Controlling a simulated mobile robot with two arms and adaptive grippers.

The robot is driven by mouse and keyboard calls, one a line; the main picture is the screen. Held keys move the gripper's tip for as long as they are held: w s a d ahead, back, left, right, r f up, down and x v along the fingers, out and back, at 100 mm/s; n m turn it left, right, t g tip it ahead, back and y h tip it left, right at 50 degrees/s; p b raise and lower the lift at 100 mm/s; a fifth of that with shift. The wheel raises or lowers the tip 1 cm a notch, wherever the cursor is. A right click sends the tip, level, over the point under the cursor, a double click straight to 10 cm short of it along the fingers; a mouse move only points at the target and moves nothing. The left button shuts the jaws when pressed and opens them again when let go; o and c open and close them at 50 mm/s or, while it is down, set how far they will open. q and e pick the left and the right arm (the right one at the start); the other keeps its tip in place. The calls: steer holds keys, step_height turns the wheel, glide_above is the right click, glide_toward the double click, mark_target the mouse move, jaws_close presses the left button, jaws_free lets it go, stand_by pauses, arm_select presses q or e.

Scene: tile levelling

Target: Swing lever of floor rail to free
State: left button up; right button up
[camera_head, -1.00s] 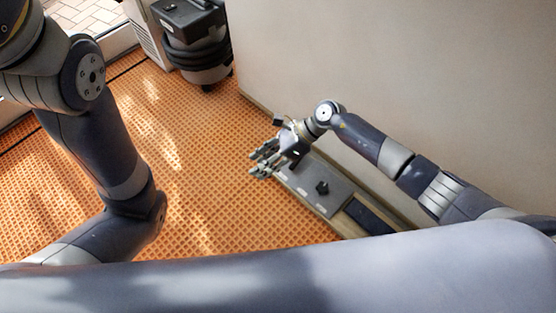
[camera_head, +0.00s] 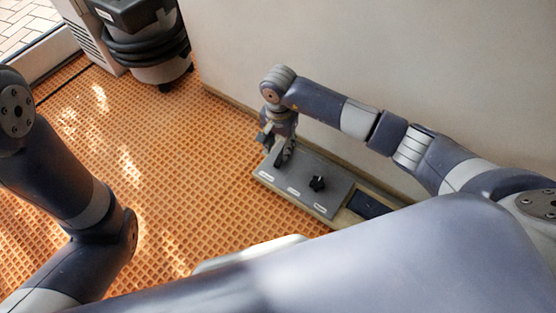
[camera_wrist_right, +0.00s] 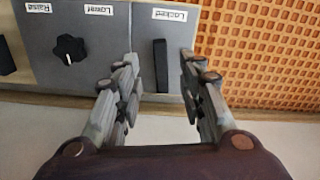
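The floor rail is a grey panel (camera_head: 335,195) on a wood-edged base along the wall. Its lever (camera_wrist_right: 161,64) is a slim black bar by the label "Locked" (camera_wrist_right: 170,14), upside down in the right wrist view. My right gripper (camera_wrist_right: 163,78) is open, with one finger on each side of the lever and visible gaps between. In the head view my right gripper (camera_head: 281,158) points down over the panel's far end and hides the lever there. My left arm shows at the left, but its gripper is out of view.
A black knob (camera_wrist_right: 69,48) sits beside the lever, near labels "Raise" and "Lower". It also shows in the head view (camera_head: 317,183). The wall (camera_head: 400,60) runs close behind the panel. Orange textured floor (camera_head: 150,150) lies open in front. A black-and-grey machine (camera_head: 145,40) stands far back.

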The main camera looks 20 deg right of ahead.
mark_target(279, 160)
step_height(279, 160, down, 7)
steer(key=b, duration=0.3)
steer(key=shift+b, duration=0.3)
steer(key=shift+c, duration=0.3)
jaws_close()
